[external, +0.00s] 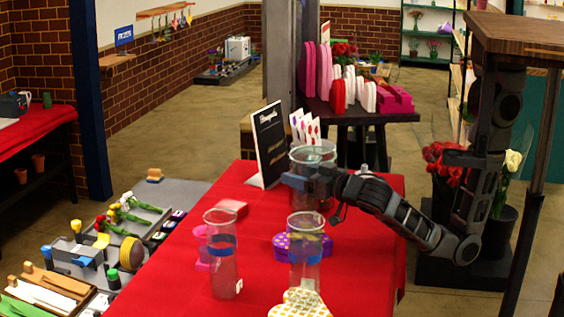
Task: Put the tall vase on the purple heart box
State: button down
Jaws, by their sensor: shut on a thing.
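A clear glass vase (313,157) is at the back of the red table, and my gripper (304,182) is shut on it. Whether its base touches the table is hidden by my gripper and arm. The purple heart box (283,243), dotted, lies on the table nearer the camera. A second clear vase (306,277) with a blue band stands in front of it and hides part of it. A third clear vase (222,272), slim and upright with a blue band, stands to the left.
A pink box (202,255) is partly behind the left vase. A yellow-and-white heart box (300,305) lies at the near edge. A pale red box (232,207) and a black sign (270,143) are farther back. The table's right side (365,270) is clear.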

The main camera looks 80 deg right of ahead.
jog(key=shift+f, duration=0.15)
jog(key=shift+c, duration=0.4)
grip_release()
jog(key=shift+r, duration=0.3)
jog(key=b+v, duration=0.2)
jog(key=v, duration=1)
jog(key=shift+f+b, duration=0.2)
jog(key=shift+b, duration=0.15)
